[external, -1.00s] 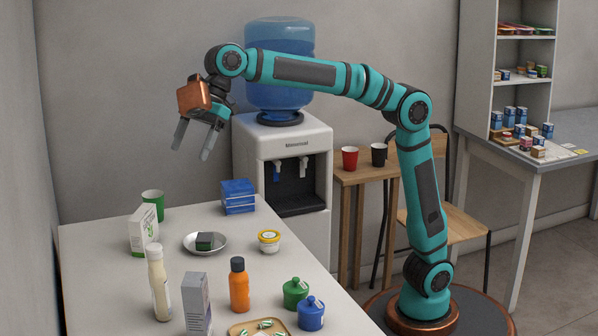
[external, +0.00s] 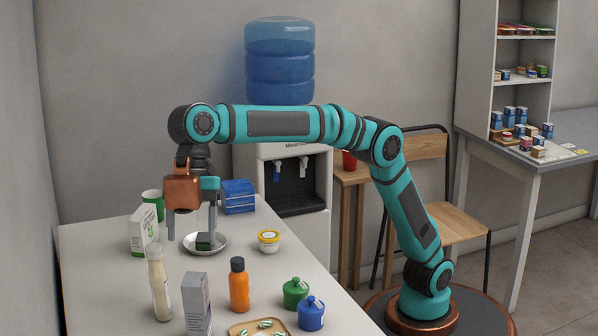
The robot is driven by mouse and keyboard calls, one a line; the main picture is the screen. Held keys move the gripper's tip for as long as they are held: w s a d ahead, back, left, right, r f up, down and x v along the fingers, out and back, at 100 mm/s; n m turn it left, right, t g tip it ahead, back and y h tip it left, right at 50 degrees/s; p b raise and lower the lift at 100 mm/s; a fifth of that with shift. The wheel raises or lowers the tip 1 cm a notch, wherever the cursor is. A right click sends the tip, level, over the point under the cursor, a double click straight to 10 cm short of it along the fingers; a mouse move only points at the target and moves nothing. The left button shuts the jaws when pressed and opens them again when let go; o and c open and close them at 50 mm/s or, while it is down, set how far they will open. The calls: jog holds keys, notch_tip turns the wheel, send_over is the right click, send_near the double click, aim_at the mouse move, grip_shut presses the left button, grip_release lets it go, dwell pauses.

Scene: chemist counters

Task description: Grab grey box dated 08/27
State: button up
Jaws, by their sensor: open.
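A tall grey box (external: 197,306) stands upright near the front of the white table; no date on it is readable from here. My gripper (external: 191,238) points down over the back half of the table, behind the grey box and apart from it.
A white-green carton (external: 143,232), a cream bottle (external: 158,285) and an orange bottle (external: 239,286) stand near the grey box. A yellow-white tub (external: 268,241), green jar (external: 295,293), blue jar (external: 310,314), blue box (external: 238,196) and green cup (external: 154,200) are also on the table.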

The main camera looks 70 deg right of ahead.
aim_at(194, 279)
jog(key=x, duration=0.7)
jog(key=shift+a+f, duration=0.1)
jog(key=shift+f, duration=0.2)
jog(key=shift+x, duration=2.6)
jog(key=shift+s, duration=0.1)
jog(key=shift+c, duration=0.3)
jog(key=c, duration=1.3)
jog(key=shift+c, duration=0.2)
